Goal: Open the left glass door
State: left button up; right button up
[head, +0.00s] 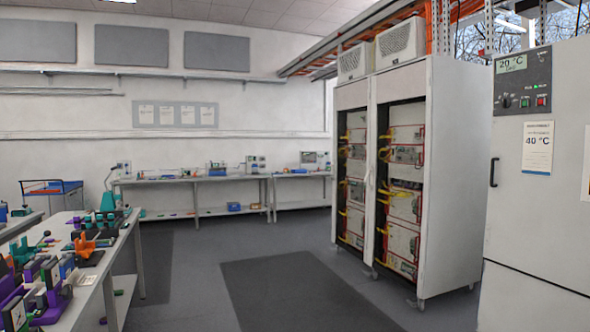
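The battery cycler cabinet (452,180) stands right of the middle, tall and white, on casters. Its front has two tall bays side by side. The left glass door (352,215) covers the farther, narrower bay and looks closed. The right glass door (400,200) covers the nearer bay and also looks closed. Red-framed units and yellow cables show behind both. Neither of my grippers is in view.
A grey chamber (545,180) with a black handle stands close at the right. A cluttered workbench (120,240) is at the left front. Long benches (190,181) line the back wall. The floor with a dark mat (300,290) before the cabinet is clear.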

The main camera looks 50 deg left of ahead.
aim_at(356, 94)
jog(key=u, duration=1.8)
jog(key=i, duration=8.15)
jog(key=j+u, duration=0.05)
jog(key=j, duration=0.1)
